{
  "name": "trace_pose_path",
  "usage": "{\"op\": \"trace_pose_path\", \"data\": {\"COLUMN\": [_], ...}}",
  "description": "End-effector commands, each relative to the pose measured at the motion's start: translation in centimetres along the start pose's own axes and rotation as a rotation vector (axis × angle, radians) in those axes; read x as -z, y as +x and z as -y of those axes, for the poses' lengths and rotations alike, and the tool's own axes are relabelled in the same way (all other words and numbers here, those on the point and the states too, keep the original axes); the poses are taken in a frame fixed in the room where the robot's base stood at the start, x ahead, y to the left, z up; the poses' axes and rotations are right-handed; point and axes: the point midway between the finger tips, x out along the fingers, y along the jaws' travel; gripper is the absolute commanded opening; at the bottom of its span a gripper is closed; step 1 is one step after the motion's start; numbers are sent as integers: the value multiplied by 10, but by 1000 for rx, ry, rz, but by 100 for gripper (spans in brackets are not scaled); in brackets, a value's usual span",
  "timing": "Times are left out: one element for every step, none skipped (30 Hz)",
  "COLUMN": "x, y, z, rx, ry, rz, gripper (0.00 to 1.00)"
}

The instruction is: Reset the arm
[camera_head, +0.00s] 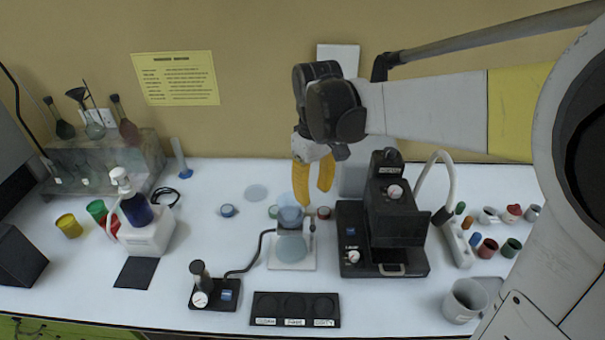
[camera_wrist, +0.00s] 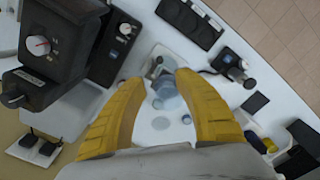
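My gripper (camera_head: 314,183) has yellow fingers and hangs over the middle of the white bench, above a small stand with a clear bluish dish (camera_head: 290,216). In the wrist view the two fingers (camera_wrist: 160,85) are spread apart with nothing between them. The dish stand (camera_wrist: 166,92) shows beyond and between the fingertips there. My arm reaches in from the right of the head view, with the wrist bent down near the wall. The gripper appears raised above the bench, apart from the things below it.
A black device (camera_head: 384,225) stands right of my gripper. A black three-slot tray (camera_head: 295,309) lies at the front edge. A white unit with a blue bottle (camera_head: 137,210) stands left. Small coloured cups (camera_head: 488,248) and a grey beaker (camera_head: 464,300) are at right. Bench between white unit and stand is mostly clear.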

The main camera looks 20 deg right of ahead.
Motion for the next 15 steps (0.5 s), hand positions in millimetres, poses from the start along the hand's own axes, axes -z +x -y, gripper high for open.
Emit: {"op": "trace_pose_path", "data": {"x": [0, 0, 0, 0, 0, -1, -2, -4, -8, -12, -17, -25, -32, -39, -48], "y": [0, 0, 0, 0, 0, 1, 1, 2, 4, 6, 8, 11, 14, 18, 24], "z": [0, 0, 0, 0, 0, 0, 1, 2, 3, 4, 6, 9, 12, 14, 18], "rx": [0, 0, 0, 0, 0, -1, -3, -7, -13, -20, -27, -39, -49, -59, -73], "ry": [0, 0, 0, 0, 0, 2, 6, 11, 23, 35, 49, 74, 94, 116, 148], "rz": [0, 0, 0, 0, 0, -3, -8, -14, -29, -44, -63, -93, -119, -149, -191], "gripper": [38, 38, 38, 38, 38, 38, 38, 38, 38, 38, 38, 38, 38, 38, 38]}}
